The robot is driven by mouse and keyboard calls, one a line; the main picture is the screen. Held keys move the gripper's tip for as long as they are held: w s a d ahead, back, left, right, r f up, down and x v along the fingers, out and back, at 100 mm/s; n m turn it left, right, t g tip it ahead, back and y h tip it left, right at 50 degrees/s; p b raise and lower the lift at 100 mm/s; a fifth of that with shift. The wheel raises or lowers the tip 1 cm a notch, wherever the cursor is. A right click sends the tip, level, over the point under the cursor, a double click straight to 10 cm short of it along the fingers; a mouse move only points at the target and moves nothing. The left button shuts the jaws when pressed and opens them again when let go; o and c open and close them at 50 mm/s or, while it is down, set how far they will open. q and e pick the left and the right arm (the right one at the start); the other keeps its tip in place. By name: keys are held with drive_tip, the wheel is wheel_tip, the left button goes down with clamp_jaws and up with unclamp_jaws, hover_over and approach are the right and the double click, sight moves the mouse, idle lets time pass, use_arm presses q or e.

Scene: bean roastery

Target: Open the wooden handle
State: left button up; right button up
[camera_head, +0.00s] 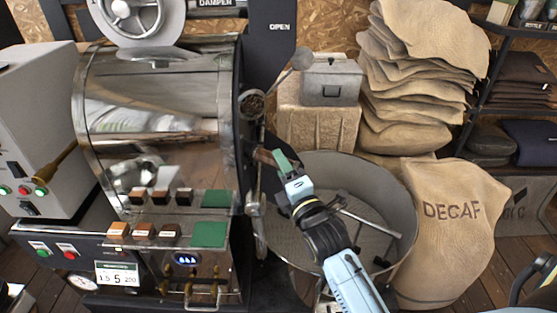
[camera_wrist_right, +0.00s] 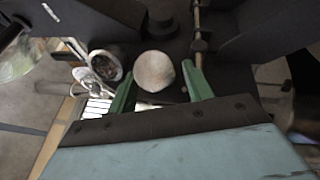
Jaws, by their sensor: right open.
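My right gripper (camera_head: 281,162) is in front of the steel roaster drum's right side, above the round cooling tray. Its green fingers are apart in the right wrist view (camera_wrist_right: 158,88). A pale, round wooden-looking knob (camera_wrist_right: 154,71) shows between and beyond the fingertips; I see no grip on it. A brown wooden-looking piece (camera_head: 266,157) is just left of the fingertips, partly hidden.
The roaster drum (camera_head: 150,95) stands at left, with small trays and green blocks before it. The cooling tray (camera_head: 403,238) has metal arms inside. A DECAF sack (camera_head: 450,240) stands at right. A grey box (camera_head: 332,82) and stacked sacks are behind.

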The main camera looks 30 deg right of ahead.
drive_tip(key=shift+w+d+r, duration=0.1)
drive_tip(key=shift+w+r, duration=0.05)
drive_tip(key=shift+w, duration=1.05)
drive_tip(key=shift+c, duration=0.4)
clamp_jaws()
